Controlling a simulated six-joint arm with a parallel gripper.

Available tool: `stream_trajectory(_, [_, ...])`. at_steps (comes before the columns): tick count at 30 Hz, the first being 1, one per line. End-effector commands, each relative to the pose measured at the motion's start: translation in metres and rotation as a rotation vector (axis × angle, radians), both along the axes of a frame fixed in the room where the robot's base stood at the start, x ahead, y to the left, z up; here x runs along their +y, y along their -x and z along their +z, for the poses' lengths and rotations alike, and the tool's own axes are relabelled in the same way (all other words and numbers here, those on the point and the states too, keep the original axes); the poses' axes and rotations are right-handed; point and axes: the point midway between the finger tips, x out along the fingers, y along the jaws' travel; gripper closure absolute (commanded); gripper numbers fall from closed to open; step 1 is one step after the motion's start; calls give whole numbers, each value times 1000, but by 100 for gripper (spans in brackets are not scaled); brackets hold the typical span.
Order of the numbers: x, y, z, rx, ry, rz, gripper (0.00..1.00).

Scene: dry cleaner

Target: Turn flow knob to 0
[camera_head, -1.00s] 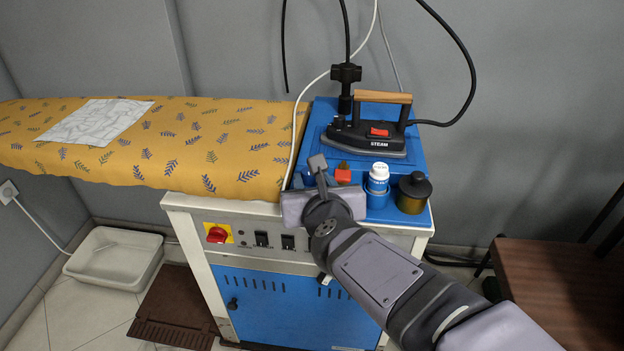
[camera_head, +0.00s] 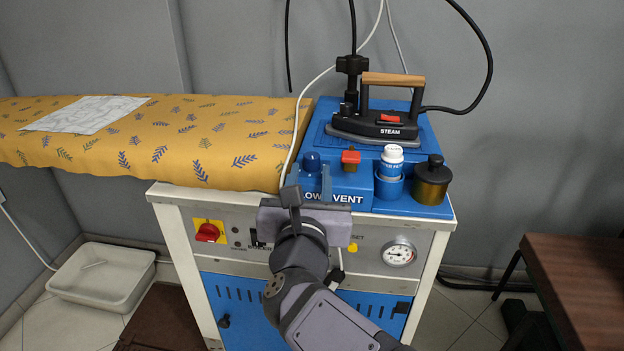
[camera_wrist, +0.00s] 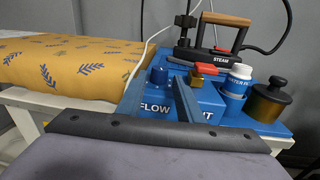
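The blue flow knob (camera_head: 311,161) stands on top of the blue control box (camera_head: 345,183), above lettering that reads "FLOW" in the wrist view. The knob (camera_wrist: 158,76) shows there between my two fingers, with its lower part close to them. My gripper (camera_head: 310,178) is open and empty in front of the box, its fingers pointing up toward the knob and spread to either side of it. Whether the fingers touch the knob or box cannot be told. No pointer or scale on the knob can be read.
A red vent knob on a brass fitting (camera_head: 350,161) sits just right of the flow knob. The patterned ironing board (camera_head: 200,140) lies close on the left.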

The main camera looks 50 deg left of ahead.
Motion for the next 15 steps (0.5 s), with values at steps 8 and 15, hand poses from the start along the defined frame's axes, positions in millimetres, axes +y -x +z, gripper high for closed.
stream_trajectory(8, [0,1,1,-12,-27,-10,67])
stream_trajectory(15, [13,-10,0,-11,-24,-11,67])
